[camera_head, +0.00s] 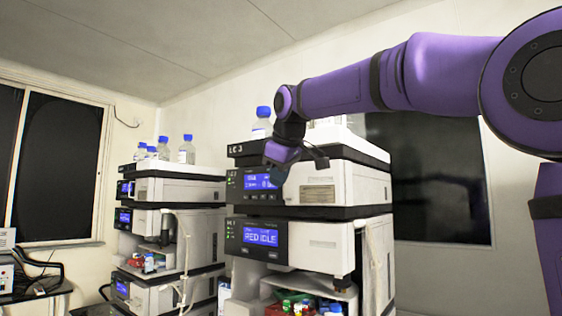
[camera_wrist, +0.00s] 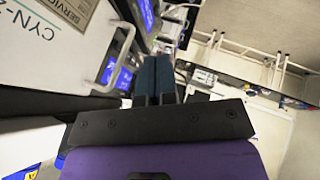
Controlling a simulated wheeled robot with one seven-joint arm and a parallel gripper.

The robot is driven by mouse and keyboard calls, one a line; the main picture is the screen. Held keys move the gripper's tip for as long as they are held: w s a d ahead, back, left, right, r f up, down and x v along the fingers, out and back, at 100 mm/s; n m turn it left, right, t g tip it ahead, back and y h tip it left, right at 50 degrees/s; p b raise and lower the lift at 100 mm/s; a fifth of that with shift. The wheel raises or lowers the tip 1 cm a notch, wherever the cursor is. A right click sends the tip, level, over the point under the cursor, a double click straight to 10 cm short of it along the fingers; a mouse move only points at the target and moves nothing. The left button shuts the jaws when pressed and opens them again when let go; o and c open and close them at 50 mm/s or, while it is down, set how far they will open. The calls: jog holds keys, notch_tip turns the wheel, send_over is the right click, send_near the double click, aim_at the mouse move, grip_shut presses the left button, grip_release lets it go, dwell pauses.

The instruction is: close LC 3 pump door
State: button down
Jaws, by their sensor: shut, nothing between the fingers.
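The LC 3 stack (camera_head: 240,150) stands right of centre in the head view, with white modules and lit blue displays.
Another stack (camera_head: 170,190) stands to the left, with bottles (camera_head: 187,150) on top. The LC 3 stack's lower display (camera_head: 260,236) reads "RED IDLE". Coloured items (camera_head: 300,304) sit in an open bay below it. A dark window (camera_head: 440,190) is behind on the right.

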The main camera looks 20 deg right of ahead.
aim_at(311, 183)
jog(key=shift+w+d, duration=1.05)
jog(key=shift+w, duration=0.15)
jog(key=shift+w+d, duration=0.5)
jog(key=shift+w, duration=0.35)
jog(key=shift+a, duration=0.1)
